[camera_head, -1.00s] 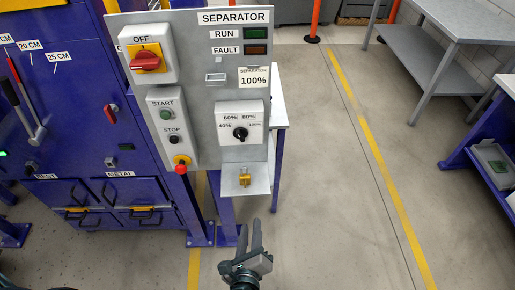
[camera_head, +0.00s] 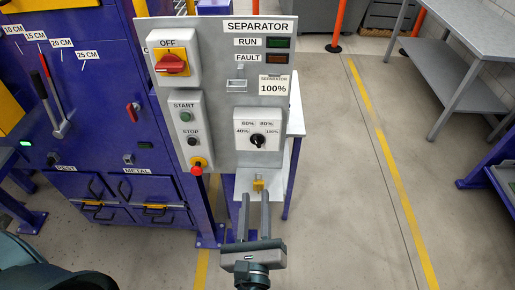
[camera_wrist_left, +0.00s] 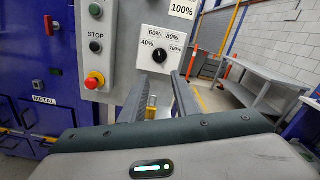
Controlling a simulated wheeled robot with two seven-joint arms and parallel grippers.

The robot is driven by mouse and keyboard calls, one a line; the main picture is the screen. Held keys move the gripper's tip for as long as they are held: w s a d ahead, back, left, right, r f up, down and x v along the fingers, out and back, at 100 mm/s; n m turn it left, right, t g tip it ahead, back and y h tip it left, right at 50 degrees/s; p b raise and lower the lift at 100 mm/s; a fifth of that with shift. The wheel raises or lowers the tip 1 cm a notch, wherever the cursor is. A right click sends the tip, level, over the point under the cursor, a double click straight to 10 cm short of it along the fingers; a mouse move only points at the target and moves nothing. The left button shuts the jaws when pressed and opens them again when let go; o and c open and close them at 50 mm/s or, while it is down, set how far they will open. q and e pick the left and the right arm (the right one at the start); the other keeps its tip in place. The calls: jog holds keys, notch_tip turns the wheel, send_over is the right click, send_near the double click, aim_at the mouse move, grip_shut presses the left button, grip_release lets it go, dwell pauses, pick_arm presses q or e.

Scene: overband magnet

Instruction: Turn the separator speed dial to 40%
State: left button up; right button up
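The separator speed dial is a black knob (camera_head: 258,141) on a light plate (camera_head: 243,124) marked 40%, 60%, 80% and 100%, low on the right of the grey panel. The knob also shows in the left wrist view (camera_wrist_left: 157,54); I cannot tell surely which mark it points to. A card above the plate (camera_head: 274,86) reads 100%. My left gripper (camera_head: 254,196) is open and empty, below and in front of the dial, its fingers pointing up at the panel and apart from the knob. My right gripper is not in view.
A small yellow item (camera_head: 259,185) sits on the ledge below the dial, just beyond my fingertips. Left of the dial are the red emergency stop (camera_head: 197,170), the start button (camera_head: 185,116) and a red rotary switch (camera_head: 171,64).

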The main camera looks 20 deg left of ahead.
aim_at(257, 145)
pick_arm(q)
jog(key=p+x, duration=0.4)
jog(key=x, duration=1.2)
jog(key=shift+w+a+p, duration=0.1)
jog(key=shift+w+p, duration=0.15)
jog(key=shift+p, duration=0.05)
jog(key=shift+f, duration=0.1)
grip_shut()
